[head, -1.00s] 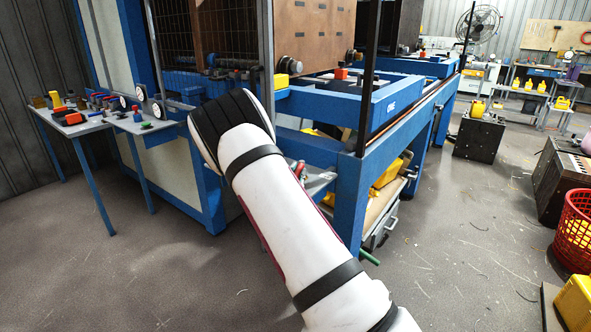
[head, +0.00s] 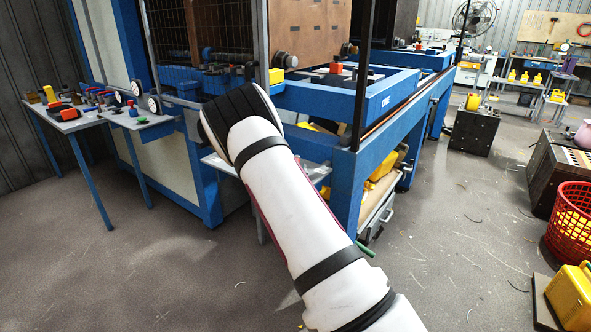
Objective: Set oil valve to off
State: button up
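My white arm with black bands reaches up from the bottom of the head view toward the blue machine (head: 365,105). My gripper does not show; the far end of the arm is hidden behind its dark joint. Several small valves, knobs and round gauges sit on the narrow side tables at the left. Among them are a red-topped knob (head: 132,104), a green piece (head: 142,121) and a round gauge (head: 153,104). I cannot tell which of these, if any, is the oil valve.
The side table (head: 150,130) stands against the machine. A red basket (head: 570,222), a yellow can (head: 572,295) and a dark crate (head: 556,170) line the right side. A dark block (head: 473,132) stands further back. The floor between is clear, with scattered shavings.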

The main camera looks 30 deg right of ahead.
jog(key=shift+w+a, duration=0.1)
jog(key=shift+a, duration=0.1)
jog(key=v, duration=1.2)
